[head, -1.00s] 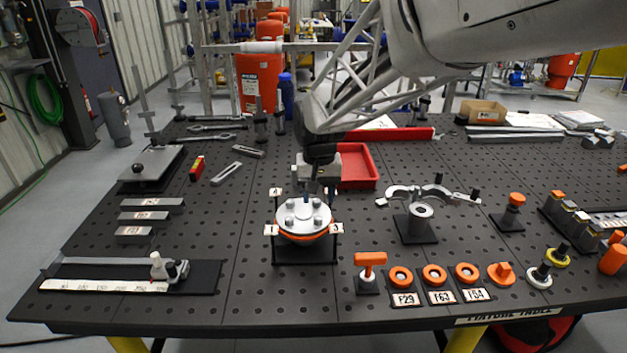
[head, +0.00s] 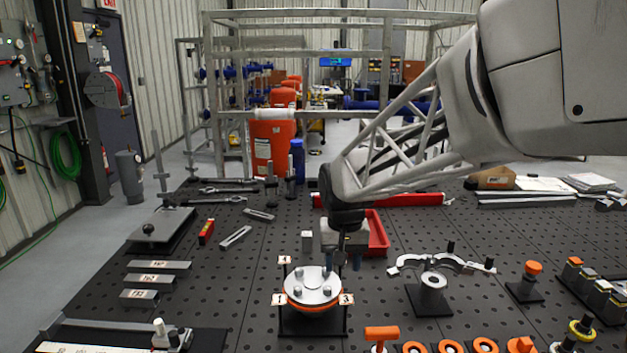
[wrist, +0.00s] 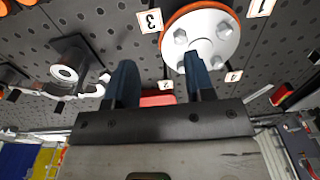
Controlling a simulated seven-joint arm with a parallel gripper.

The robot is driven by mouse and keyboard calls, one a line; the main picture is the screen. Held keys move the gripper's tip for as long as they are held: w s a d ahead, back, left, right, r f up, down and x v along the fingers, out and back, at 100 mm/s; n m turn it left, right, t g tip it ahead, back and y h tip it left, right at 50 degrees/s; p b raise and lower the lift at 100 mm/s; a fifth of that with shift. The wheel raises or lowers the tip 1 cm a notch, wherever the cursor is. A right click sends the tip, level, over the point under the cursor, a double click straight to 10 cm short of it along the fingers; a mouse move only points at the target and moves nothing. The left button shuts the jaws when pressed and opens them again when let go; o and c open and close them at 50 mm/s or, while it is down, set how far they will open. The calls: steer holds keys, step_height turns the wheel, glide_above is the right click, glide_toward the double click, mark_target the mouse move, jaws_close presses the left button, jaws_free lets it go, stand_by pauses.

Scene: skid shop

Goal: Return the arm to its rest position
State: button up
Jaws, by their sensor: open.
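My gripper (head: 343,262) points down above the back right of the round bolted flange (head: 313,286) in the head view. In the wrist view my gripper (wrist: 157,85) shows two dark blue fingers spread apart with nothing between them. The flange also shows in the wrist view (wrist: 203,38), with bolt heads on its white face and an orange ring beneath. Number tags stand around it. Whether a fingertip touches the flange cannot be told. My arm reaches in from the upper right.
A red tray (head: 378,232) lies just behind my gripper. A stand with a curved clamp (head: 433,282) is to the right. Orange-topped parts (head: 531,268) stand farther right. Steel bars (head: 155,279) and a plate (head: 160,230) lie on the left. The table (head: 225,270) has bare room between.

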steer(key=s+d+t, duration=0.1)
steer(key=s+d, duration=0.5)
steer(key=s, duration=0.7)
steer(key=s+d+r+t, duration=0.1)
steer(key=s+d, duration=0.5)
steer(key=s, duration=0.7)
steer(key=shift+r, duration=0.25)
stand_by(1.2)
